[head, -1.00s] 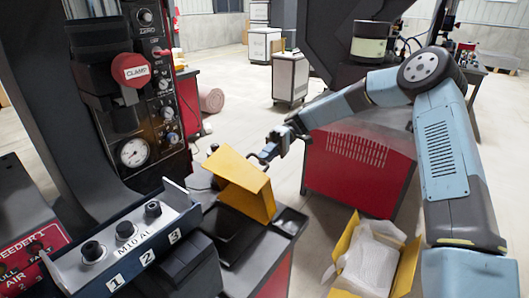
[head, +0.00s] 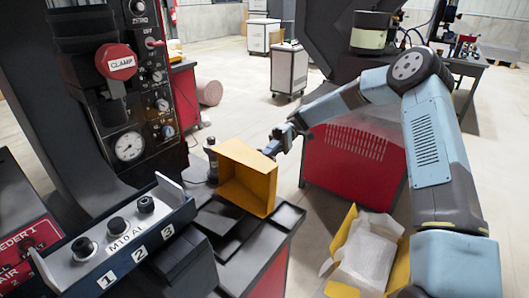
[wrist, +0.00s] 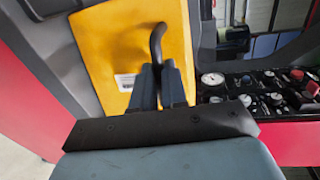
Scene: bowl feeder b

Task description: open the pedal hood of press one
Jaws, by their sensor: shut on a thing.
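The yellow pedal hood (head: 235,188) stands tipped up at the black press bed in the head view, its hollow inside facing the camera. Its outer face with a white label (wrist: 127,82) fills the upper left of the wrist view (wrist: 112,45). A dark curved handle (wrist: 157,42) rises from that face. My gripper (head: 272,146) is at the hood's far upper right side. In the wrist view my gripper (wrist: 161,80) is shut on the lower part of the handle. The pedal itself cannot be made out.
A control box with knobs numbered 1, 2 and 3 (head: 120,243) stands at front left, below a gauge panel with a red CLAMP knob (head: 116,62). An open yellow carton (head: 343,262) lies on the floor at front right. A red cabinet (head: 345,165) stands behind my arm.

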